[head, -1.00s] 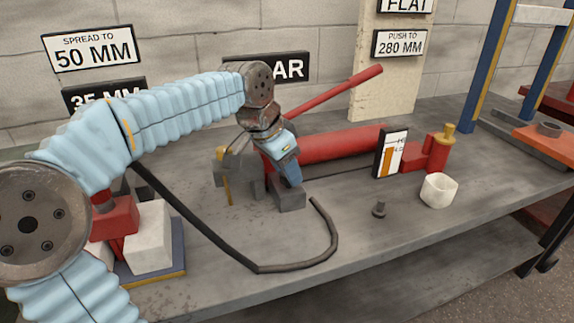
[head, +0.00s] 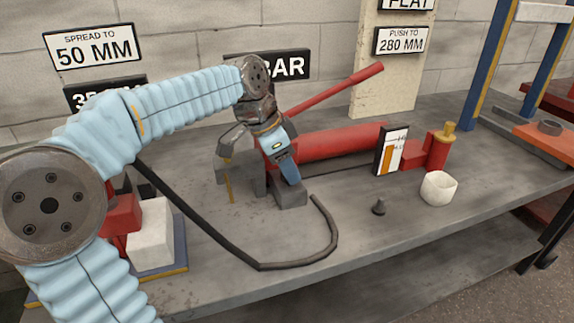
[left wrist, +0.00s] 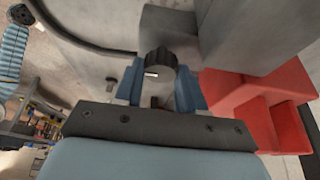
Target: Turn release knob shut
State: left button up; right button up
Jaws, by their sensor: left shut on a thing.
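The release knob (left wrist: 160,62) is a dark, ribbed round knob with a short white mark, seen in the left wrist view. My left gripper (left wrist: 160,88) has its two blue fingers on either side of it, shut on it. In the head view my left gripper (head: 290,175) reaches down at the grey end of the red hand pump (head: 335,143), and the knob is hidden there. My right gripper is not in view.
A black hose (head: 205,232) curves over the bench (head: 370,235) in front of the pump. The red pump lever (head: 340,85) slopes up behind my wrist.

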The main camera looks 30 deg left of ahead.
pick_arm(q)
jog(key=o, duration=1.1)
jog(key=shift+c, duration=0.2)
jog(key=p+v, duration=0.1)
jog(key=v, duration=1.3)
jog(key=shift+p, duration=0.4)
jog(key=shift+f, duration=0.1)
